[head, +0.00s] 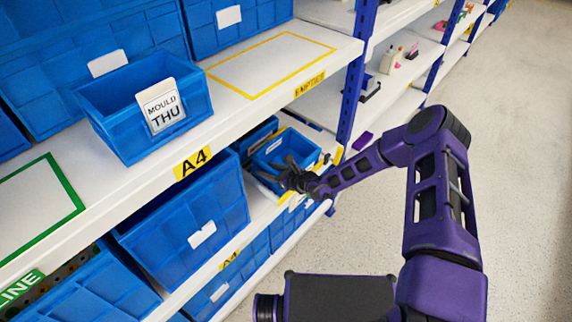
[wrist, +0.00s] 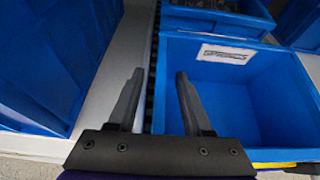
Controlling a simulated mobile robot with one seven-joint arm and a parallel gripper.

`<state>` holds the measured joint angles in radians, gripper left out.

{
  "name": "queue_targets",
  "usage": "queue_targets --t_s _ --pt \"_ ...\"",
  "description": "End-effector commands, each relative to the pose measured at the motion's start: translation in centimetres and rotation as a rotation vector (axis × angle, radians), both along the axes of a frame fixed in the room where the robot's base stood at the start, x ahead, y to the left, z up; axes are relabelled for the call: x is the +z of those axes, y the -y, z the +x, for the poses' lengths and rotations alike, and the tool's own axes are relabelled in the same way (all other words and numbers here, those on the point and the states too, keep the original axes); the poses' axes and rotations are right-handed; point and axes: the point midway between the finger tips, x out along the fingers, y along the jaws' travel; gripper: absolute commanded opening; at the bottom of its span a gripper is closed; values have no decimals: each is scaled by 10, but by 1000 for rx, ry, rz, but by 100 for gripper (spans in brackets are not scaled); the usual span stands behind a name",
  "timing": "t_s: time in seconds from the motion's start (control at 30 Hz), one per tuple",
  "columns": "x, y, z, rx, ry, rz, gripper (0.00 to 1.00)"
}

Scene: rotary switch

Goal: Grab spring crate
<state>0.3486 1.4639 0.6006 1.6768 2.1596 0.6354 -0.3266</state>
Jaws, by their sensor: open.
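The spring crate (wrist: 265,95) is an open blue bin with a white label that appears to read "SPRINGS" on its far inner wall. It looks empty where I can see inside. In the head view it sits on the lower shelf (head: 262,165), partly behind my gripper (head: 287,178). In the wrist view my gripper (wrist: 159,74) is open and empty. Its two fingers lie on either side of the crate's left edge in the picture, with the right finger over the crate's interior. Whether they touch the wall or are above it I cannot tell.
A dark toothed strip (wrist: 153,60) runs along the crate's left side. A large blue bin (wrist: 50,60) stands further left, with a pale gap between. Another blue bin (wrist: 218,15) is behind the crate. The shelf above (head: 235,110) overhangs; a purple-blue post (head: 357,70) stands right.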

Motion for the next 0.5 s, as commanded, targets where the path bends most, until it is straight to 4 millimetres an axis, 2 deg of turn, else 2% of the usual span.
queue_targets --t_s 0.27,0.5 --pt "-1 -3 2 0 -1 0 50" --pt "-1 -2 2 0 -1 0 7"
